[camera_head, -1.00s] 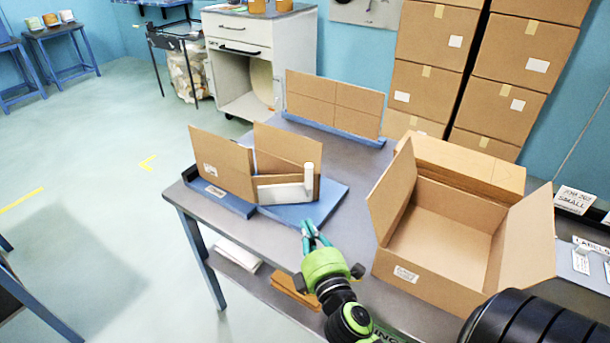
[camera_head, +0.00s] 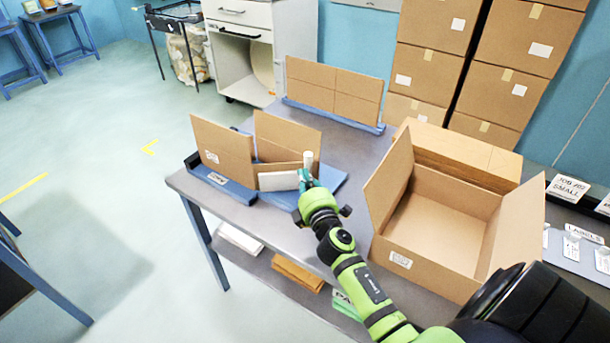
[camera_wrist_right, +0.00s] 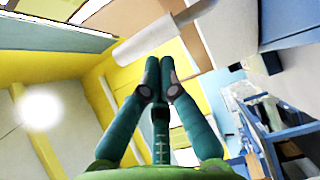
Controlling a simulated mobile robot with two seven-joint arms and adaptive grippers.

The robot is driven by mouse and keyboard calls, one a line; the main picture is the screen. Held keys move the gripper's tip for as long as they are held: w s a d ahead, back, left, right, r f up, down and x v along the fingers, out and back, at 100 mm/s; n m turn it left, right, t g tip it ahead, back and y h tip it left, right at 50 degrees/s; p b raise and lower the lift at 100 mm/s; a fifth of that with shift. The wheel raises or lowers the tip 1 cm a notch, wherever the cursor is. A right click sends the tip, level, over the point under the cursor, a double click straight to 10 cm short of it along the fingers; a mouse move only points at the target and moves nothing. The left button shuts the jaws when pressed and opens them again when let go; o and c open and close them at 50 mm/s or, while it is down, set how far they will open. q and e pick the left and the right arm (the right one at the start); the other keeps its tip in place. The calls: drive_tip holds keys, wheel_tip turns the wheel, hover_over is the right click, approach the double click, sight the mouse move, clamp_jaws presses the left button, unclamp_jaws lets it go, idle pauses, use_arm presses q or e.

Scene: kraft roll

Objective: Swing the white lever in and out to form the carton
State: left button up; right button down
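The white lever (camera_head: 279,181) is a flat white paddle with an upright round handle (camera_head: 308,160) at its right end. It lies against the front of the partly opened brown carton (camera_head: 222,149), which stands on the blue forming fixture (camera_head: 234,192). My right gripper (camera_head: 303,174) is at the handle's lower part. In the right wrist view, the gripper's teal fingers (camera_wrist_right: 159,72) come together at the tips with nothing visible between them. The white handle (camera_wrist_right: 150,42) lies just beyond the tips; contact is unclear. My left gripper is not in view.
A large open carton (camera_head: 440,233) stands on the grey table (camera_head: 352,165) right of my arm. A flat carton (camera_head: 333,91) stands in a blue holder at the back. Stacked boxes (camera_head: 429,67) stand by the wall. Bare table lies between fixture and open carton.

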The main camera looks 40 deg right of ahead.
sight(311, 163)
drive_tip(key=w+d+b, duration=0.1)
drive_tip(key=w+d, duration=0.3)
drive_tip(key=shift+d, duration=0.35)
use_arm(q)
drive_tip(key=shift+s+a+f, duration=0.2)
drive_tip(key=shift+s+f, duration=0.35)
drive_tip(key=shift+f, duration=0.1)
use_arm(e)
drive_tip(key=shift+s+a, duration=0.1)
